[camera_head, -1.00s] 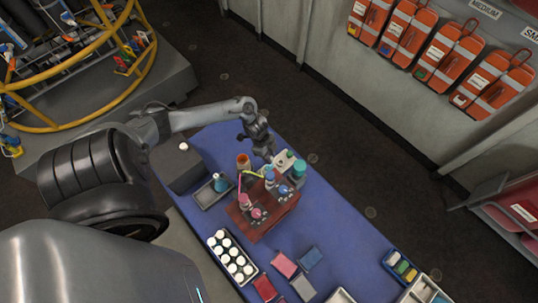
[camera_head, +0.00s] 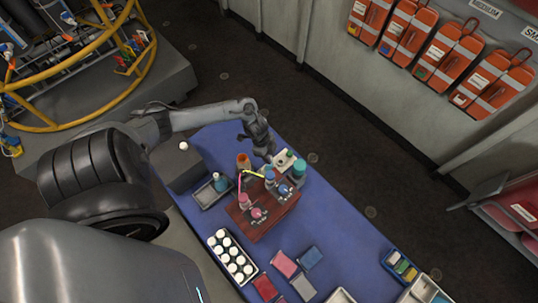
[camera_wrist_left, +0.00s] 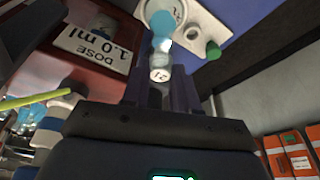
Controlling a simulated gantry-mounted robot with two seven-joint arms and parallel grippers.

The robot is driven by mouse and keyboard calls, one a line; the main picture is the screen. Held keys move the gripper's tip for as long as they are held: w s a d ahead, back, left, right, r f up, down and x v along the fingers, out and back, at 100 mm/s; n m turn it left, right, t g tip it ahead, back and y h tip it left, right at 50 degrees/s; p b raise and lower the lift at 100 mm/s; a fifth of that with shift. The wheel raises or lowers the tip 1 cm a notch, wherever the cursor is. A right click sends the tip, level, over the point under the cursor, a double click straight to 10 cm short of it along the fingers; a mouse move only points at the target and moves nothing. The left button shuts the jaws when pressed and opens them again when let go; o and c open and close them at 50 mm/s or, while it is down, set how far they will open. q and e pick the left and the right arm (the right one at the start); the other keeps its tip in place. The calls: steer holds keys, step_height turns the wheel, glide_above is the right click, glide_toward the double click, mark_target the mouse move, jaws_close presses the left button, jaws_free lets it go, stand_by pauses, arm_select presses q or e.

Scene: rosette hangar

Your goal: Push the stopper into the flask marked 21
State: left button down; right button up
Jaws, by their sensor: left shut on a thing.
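My left gripper (camera_head: 268,157) points down at the far end of the wooden rack (camera_head: 262,228). In the left wrist view its fingers (camera_wrist_left: 161,92) are shut on a small pale piece marked 21 (camera_wrist_left: 159,75). A rounded blue thing (camera_wrist_left: 163,24) lies in line beyond it, with a clear, narrow part between. I cannot tell stopper from flask here, nor how deep one sits in the other. A blue flask (camera_head: 220,183) stands in a small tray left of the rack. My right gripper is not in view.
A white plate (camera_wrist_left: 194,28) with a green-topped thing (camera_wrist_left: 213,50) lies close beyond the fingers. A sign reading DOSE 1.0 ml (camera_wrist_left: 98,45) is beside them. Pink flasks (camera_head: 246,200) stand on the rack. A tray of white-capped bottles (camera_head: 253,270) sits nearer.

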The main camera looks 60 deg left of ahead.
arm_select(q)
steer(key=shift+f, duration=0.2)
steer(key=shift+f+b, duration=0.45)
steer(key=shift+f, duration=0.15)
steer(key=shift+f, duration=0.15)
stand_by(0.5)
steer(key=shift+f, duration=0.25)
steer(key=c, duration=0.8)
jaws_free()
steer(key=shift+o, duration=0.5)
